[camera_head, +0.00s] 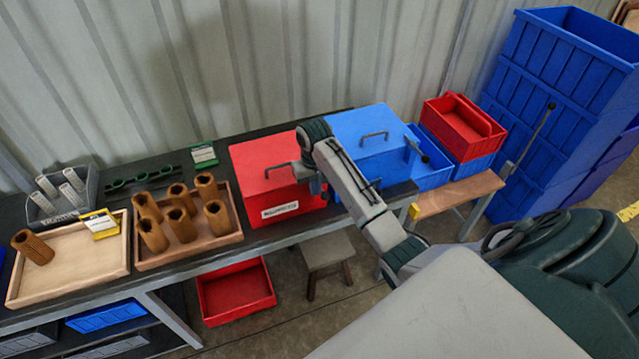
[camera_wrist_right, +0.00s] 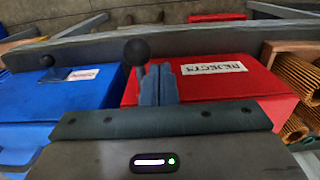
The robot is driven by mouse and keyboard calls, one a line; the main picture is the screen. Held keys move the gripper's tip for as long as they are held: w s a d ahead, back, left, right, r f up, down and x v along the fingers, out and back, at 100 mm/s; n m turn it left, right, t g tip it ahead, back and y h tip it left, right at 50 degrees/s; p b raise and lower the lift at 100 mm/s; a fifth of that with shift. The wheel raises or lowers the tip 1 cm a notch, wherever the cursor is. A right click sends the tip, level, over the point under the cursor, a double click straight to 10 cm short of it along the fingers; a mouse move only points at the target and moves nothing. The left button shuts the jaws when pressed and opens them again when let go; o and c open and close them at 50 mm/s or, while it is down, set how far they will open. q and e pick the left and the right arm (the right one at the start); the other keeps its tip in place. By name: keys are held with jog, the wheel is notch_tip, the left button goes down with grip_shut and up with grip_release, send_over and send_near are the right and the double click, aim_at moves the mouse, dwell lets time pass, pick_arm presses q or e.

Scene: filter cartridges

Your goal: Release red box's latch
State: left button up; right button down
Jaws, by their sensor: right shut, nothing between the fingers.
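The red box (camera_head: 263,158) with a lid handle and a white REJECTS label stands on the dark workbench. In the right wrist view the red box (camera_wrist_right: 235,85) is just beyond my fingers. A latch lever with a black ball knob (camera_wrist_right: 137,52) stands at the box's side edge, close beside the fingertips; I cannot tell whether they touch. My right gripper (camera_head: 316,184) is at the red box's front right corner, and its closed, empty fingers also show in the right wrist view (camera_wrist_right: 159,84). In the head view my right arm hides the red box's latch. My left gripper is out of view.
A blue box (camera_head: 368,128) with its own knobbed lever stands close on the right. A wooden tray (camera_head: 187,258) of brown cartridges is on the left. A red bin (camera_head: 236,294) and a stool (camera_head: 327,248) are below the bench front.

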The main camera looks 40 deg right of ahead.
jog(key=shift+s+d, duration=0.35)
jog(key=shift+d, duration=0.25)
jog(key=shift+s+d, duration=0.15)
jog(key=shift+d, duration=0.65)
jog(key=shift+d, duration=0.6)
